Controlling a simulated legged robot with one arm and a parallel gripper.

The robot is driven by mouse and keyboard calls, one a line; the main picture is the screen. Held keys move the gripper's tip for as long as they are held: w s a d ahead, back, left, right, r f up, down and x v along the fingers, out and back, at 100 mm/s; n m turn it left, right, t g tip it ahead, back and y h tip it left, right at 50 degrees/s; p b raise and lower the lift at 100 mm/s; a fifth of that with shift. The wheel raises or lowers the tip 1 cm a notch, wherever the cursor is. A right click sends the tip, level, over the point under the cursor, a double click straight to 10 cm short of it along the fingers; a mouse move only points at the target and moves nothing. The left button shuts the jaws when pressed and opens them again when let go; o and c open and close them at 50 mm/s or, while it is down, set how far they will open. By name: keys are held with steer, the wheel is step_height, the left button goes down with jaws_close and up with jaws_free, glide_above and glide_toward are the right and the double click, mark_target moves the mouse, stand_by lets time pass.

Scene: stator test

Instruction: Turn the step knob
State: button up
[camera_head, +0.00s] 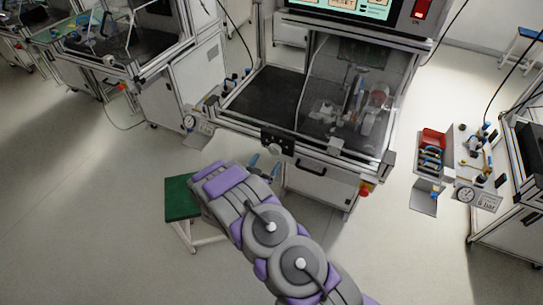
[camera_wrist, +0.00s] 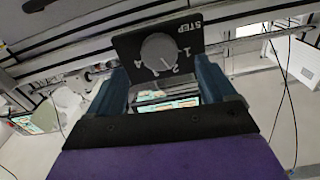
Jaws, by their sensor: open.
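The wrist view looks rotated, so the lettering appears upside down. In the head view the plate (camera_head: 268,140) is on the front rail of the middle workstation. My gripper (camera_wrist: 162,78) is open, its two blue fingers on either side below the knob in the wrist view. No contact with the knob is visible. In the head view my gripper's blue fingertips (camera_head: 264,167) show just below the plate.
The workstation (camera_head: 262,95) has a clear-walled enclosure and a screen above. A red emergency button (camera_head: 366,189) is at its lower right corner. A green-topped stool (camera_head: 181,198) stands left of my arm. A pneumatic panel (camera_head: 462,165) is at right. Floor at left is open.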

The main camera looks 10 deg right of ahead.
mark_target(273, 152)
steer(key=shift+b+x, duration=0.45)
steer(key=shift+x, duration=2.25)
steer(key=c, duration=1.1)
